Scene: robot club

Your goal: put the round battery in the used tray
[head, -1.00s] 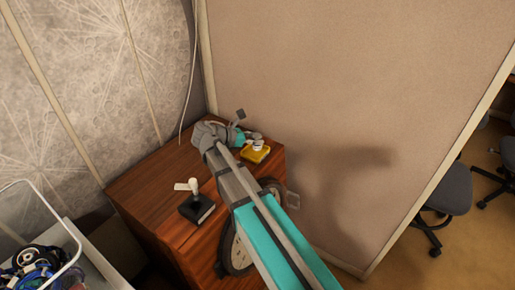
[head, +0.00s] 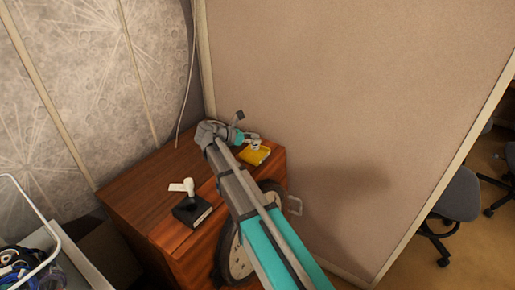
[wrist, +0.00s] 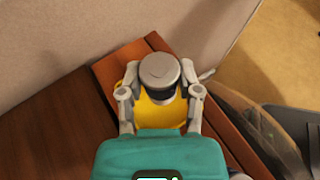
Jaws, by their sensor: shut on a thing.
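The round battery (wrist: 160,72) is a short cylinder with a silver-grey top and dark side. My gripper (wrist: 159,80) is shut on it, one finger on each side. A yellow tray-like piece (wrist: 160,112) lies directly below the battery; I cannot tell whether the battery touches it. In the head view the yellow piece (head: 257,156) is near the cabinet's far right corner, and my gripper (head: 255,143) is just over it. No label is readable, so I cannot tell whether it is the used tray.
The wooden cabinet top (head: 145,190) is mostly bare. A black box with a white piece on top (head: 192,210) stands near its front edge. A beige partition (head: 350,90) rises close behind the gripper. A bin with cables (head: 45,255) is at lower left; chairs (head: 458,195) are at right.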

